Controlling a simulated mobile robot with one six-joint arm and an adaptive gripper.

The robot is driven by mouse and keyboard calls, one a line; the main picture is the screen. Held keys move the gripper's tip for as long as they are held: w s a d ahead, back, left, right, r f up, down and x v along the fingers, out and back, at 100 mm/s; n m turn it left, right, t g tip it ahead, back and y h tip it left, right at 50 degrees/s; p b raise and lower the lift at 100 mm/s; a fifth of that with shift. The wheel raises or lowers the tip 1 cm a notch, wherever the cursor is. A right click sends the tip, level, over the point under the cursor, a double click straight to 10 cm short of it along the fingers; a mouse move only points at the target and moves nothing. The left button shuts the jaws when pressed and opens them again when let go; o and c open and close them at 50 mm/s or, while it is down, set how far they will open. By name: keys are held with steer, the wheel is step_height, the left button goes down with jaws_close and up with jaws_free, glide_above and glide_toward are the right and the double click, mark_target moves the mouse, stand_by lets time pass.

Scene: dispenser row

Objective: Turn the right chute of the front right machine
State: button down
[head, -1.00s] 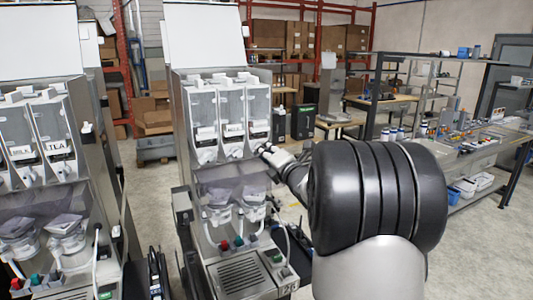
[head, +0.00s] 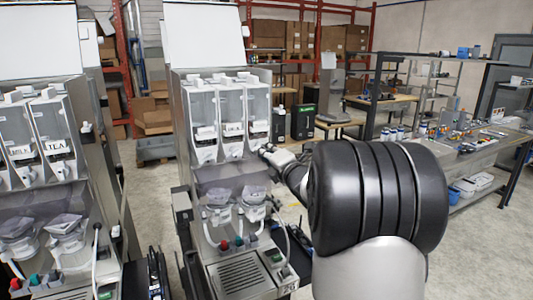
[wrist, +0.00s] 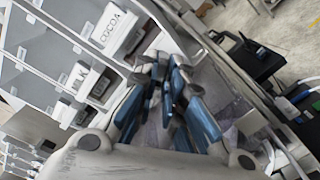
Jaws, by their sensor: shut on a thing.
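The front right machine (head: 222,175) stands in the middle of the head view, its lid raised, with three clear canisters in a row. The right canister (head: 257,108) is at the row's right end; its label reads COCOA (wrist: 112,29) in the wrist view. Its right chute (head: 255,147) is at the canister's foot, mostly hidden by my gripper. My gripper (head: 266,151) reaches in from the right and is shut on the chute. In the wrist view its blue-grey fingers (wrist: 165,92) converge below the COCOA label; I cannot make out the chute's angle.
A second machine (head: 45,150) with MILK and TEA canisters stands on the left. Clear mixing bowls (head: 236,208) hang below the canisters, above a drip grille (head: 238,274). A workbench (head: 470,150) stands at the right. The floor between is open.

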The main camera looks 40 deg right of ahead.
steer(key=n+p, duration=1.7)
steer(key=n, duration=0.8)
stand_by(2.1)
steer(key=shift+p, duration=0.3)
steer(key=c, duration=2)
jaws_free()
steer(key=shift+o, duration=0.2)
